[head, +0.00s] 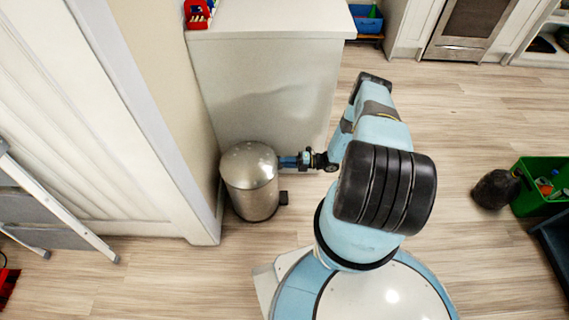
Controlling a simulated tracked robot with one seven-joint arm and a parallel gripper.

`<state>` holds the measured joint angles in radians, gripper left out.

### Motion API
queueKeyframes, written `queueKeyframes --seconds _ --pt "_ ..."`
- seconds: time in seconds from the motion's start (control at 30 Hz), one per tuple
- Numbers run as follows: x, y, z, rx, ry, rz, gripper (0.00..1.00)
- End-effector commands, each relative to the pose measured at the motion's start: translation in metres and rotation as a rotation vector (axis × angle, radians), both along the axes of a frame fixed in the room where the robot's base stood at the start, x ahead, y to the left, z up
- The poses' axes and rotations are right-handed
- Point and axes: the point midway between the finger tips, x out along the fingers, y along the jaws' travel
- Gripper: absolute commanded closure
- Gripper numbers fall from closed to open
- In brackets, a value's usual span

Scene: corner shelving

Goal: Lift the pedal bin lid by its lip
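The pedal bin (249,196) is a shiny metal cylinder standing on the wood floor by the wall corner. Its domed lid (248,163) looks closed. A dark pedal (284,198) sticks out low on its right side. My gripper (280,162) is at the bin's right side, at about the height of the lid's edge. Its blue fingertip end appears at or very close to the rim; I cannot tell whether it touches. The finger gap is too small to make out. The lip is not clearly visible behind the gripper.
A white cabinet (262,90) stands right behind the bin, and a door frame is at its left. A folding stepladder (50,215) leans at far left. A green crate (535,190) and a dark rounded object (495,189) are at right.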

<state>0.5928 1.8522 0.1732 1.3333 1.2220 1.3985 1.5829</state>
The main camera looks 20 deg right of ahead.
Motion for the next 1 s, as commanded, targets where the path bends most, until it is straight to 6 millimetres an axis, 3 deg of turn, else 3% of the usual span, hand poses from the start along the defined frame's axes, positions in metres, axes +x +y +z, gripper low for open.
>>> queueKeyframes --seconds 0.23,1.0 --pt "0.0000 0.0004 -0.0001 0.000 0.000 0.001 1.00" --pt "-0.0003 0.0011 -0.0012 -0.003 0.001 0.002 1.00"
